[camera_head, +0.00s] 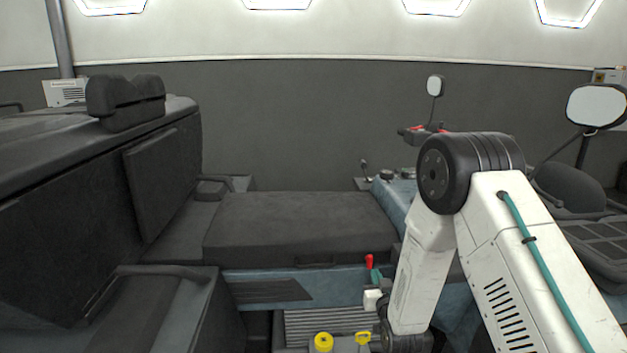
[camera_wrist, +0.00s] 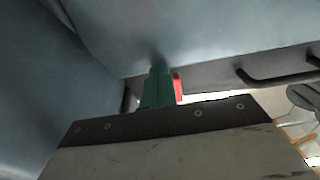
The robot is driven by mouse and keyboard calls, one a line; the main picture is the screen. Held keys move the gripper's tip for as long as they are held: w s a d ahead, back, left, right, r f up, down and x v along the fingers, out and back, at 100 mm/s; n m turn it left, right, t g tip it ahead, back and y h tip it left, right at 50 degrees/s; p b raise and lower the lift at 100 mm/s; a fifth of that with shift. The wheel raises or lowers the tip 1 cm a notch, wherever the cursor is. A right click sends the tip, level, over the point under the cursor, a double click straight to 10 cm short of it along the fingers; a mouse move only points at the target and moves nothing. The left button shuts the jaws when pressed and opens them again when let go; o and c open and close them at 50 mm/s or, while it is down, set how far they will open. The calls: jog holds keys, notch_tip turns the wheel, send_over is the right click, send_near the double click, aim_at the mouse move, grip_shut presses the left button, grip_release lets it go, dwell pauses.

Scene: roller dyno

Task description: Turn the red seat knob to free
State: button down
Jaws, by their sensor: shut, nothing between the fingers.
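The red seat knob (camera_head: 369,261) is a small upright red piece at the front edge of the seat base, right of its middle. My gripper (camera_head: 375,274) has teal fingers and is just below the knob, close to it. In the wrist view my gripper (camera_wrist: 158,85) is shut and empty, and the red knob (camera_wrist: 178,88) shows just right of the fingers, partly hidden by them. I cannot tell whether the fingers touch the knob. The knob's setting is not readable.
The dark seat cushion (camera_head: 300,225) lies above the blue-grey seat base (camera_head: 335,279). A yellow round knob (camera_head: 323,342) and a yellow handle (camera_head: 362,338) stand low in front, near my arm. A black side armrest (camera_head: 165,272) is at left. A dark bar handle (camera_wrist: 275,76) is right in the wrist view.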

aim_at(363, 268)
jog(key=shift+a+r, duration=0.2)
jog(key=shift+r, duration=0.15)
dwell(0.7)
jog(key=shift+a, duration=0.35)
jog(key=shift+a+f, duration=0.1)
jog(key=shift+a, duration=0.3)
jog(key=shift+s+a, duration=0.1)
jog(key=shift+a, duration=0.4)
dwell(0.4)
